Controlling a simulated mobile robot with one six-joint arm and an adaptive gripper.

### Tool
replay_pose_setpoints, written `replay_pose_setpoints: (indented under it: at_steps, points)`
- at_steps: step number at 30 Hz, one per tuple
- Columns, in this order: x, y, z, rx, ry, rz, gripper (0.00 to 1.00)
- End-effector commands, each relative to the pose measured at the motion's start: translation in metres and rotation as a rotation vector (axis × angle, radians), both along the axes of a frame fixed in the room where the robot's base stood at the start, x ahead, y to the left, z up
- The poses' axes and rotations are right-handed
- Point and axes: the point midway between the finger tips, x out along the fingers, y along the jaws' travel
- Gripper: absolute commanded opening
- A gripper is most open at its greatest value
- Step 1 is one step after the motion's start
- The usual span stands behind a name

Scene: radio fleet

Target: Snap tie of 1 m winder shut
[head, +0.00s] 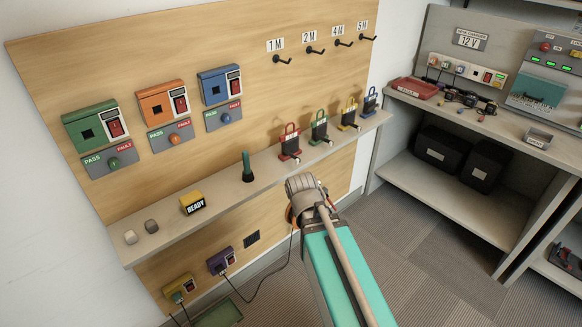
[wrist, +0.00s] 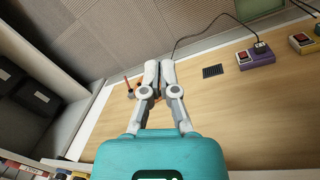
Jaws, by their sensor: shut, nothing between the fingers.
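Several small winders stand in a row on the narrow wall shelf in the head view: red (head: 289,143), green (head: 320,127), yellow (head: 349,114) and blue (head: 370,100), each with a dark part. The red one stands below the 1 M hook (head: 282,60); no length marking on it is legible, and the state of its tie is too small to tell. My gripper (wrist: 160,68) is shut and empty in the wrist view, over the wooden board. In the head view my arm hides its fingers, below and in front of the shelf.
An orange-red item (wrist: 130,88) lies left of my fingers, partly hidden. A dark green peg (head: 247,167) and a yellow READY block (head: 193,203) stand on the shelf. A purple socket box (head: 221,261) with a cable is below. Carpet is open to the right.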

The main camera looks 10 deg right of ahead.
Motion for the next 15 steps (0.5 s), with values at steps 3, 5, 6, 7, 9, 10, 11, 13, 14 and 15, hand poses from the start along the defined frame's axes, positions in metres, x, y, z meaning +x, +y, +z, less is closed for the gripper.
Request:
replay_pose_setpoints:
  at_steps: [3,5,6,7,9,10,11,13,14,15]
  points:
    - [0.012,0.0,-0.007,-0.098,-0.01,0.035,0.0]
    - [0.018,-0.001,-0.008,-0.154,-0.017,0.052,0.0]
    - [0.022,0.0,-0.008,-0.191,-0.022,0.066,0.0]
    - [0.025,0.0,-0.008,-0.219,-0.026,0.075,0.0]
    - [0.032,0.001,-0.007,-0.285,-0.037,0.097,0.0]
    - [0.035,0.001,-0.007,-0.314,-0.042,0.106,0.0]
    - [0.038,0.001,-0.006,-0.343,-0.047,0.115,0.0]
    - [0.045,0.003,-0.005,-0.407,-0.061,0.137,0.0]
    - [0.048,0.004,-0.004,-0.436,-0.066,0.145,0.0]
    - [0.052,0.006,-0.002,-0.473,-0.075,0.158,0.0]
